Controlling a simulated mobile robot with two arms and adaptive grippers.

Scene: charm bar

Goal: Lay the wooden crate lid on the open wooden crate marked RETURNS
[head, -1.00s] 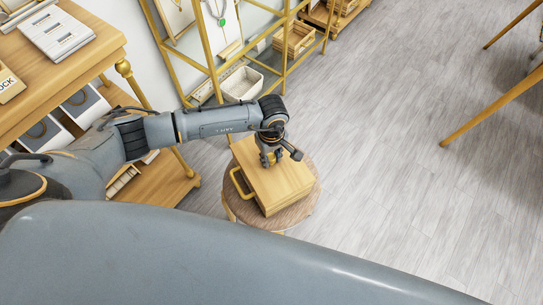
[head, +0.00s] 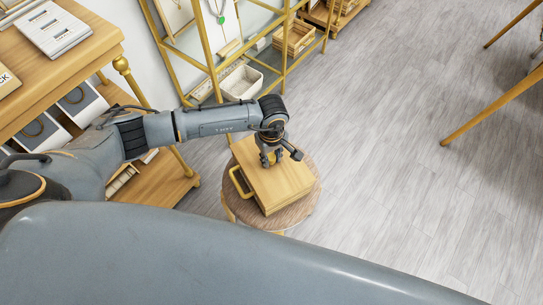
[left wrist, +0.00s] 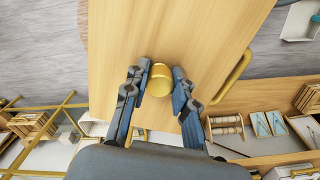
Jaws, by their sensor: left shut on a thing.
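The wooden crate lid (head: 286,181) is a flat, light wood panel in the head view. It lies over the wooden crate (head: 291,204), with no clear gap visible between them. The crate stands on a small round stool (head: 313,199), and a brass handle (head: 236,184) is on its left side. No RETURNS marking shows. My left gripper (head: 270,160) is above the lid. In the left wrist view its fingers (left wrist: 158,84) are on either side of the round brass knob (left wrist: 160,72) on the lid (left wrist: 125,45), shut on it. My right gripper is out of view.
A wooden display table (head: 105,45) stands at the left. A gold-framed shelf (head: 208,48) with a white bin (head: 241,82) and wooden crates (head: 297,38) stands behind the stool. The grey floor (head: 400,150) to the right is clear up to another table's legs.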

